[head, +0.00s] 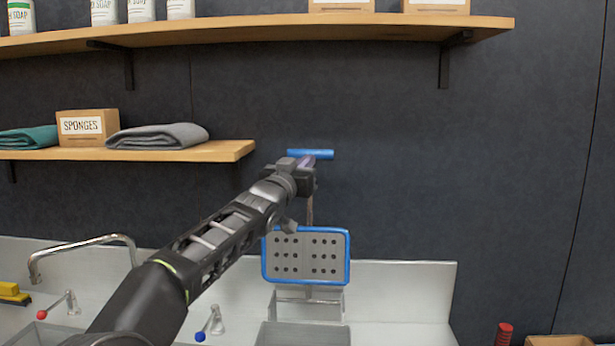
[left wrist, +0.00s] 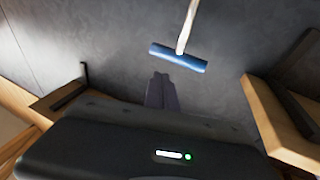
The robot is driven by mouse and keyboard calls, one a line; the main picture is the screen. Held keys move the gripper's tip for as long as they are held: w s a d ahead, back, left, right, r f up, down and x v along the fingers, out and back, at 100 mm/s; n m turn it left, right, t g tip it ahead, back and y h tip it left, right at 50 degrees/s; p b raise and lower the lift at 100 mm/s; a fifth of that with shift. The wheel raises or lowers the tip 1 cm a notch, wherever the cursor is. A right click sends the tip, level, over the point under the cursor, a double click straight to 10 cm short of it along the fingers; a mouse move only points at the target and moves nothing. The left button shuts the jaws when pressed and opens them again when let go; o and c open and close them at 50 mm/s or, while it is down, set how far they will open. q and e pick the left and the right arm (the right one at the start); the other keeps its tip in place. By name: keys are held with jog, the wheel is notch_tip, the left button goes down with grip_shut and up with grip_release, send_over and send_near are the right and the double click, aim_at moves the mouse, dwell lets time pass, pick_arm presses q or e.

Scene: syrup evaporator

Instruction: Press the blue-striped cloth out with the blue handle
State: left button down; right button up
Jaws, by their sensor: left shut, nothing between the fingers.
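The blue handle (head: 325,154) is a short horizontal bar on a pale rod, above the grey perforated press plate (head: 306,270) with its blue rim. In the left wrist view, the blue handle (left wrist: 180,58) lies just beyond my fingertips. My left gripper (head: 307,162) is shut and empty, close to the handle and overlapping it in the head view. Its closed fingers (left wrist: 161,85) also show in the left wrist view, with a small gap to the handle. Whether they touch it in depth, I cannot tell. I see no blue-striped cloth. My right gripper is out of view.
A lower shelf (head: 235,151) with a sponge box (head: 85,128) and folded cloths (head: 165,136) ends left of the handle. An upper shelf (head: 280,28) runs above. A steel sink with a faucet (head: 85,243) lies below. The wall right of the handle is clear.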

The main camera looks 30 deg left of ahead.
pick_arm(q)
jog(key=s+b, duration=0.1)
jog(key=s+d+b, duration=0.1)
jog(key=s, duration=0.1)
jog(key=s+d+b, duration=0.1)
jog(key=s, duration=0.1)
jog(key=shift+r+b, duration=0.2)
jog(key=shift+b, duration=0.1)
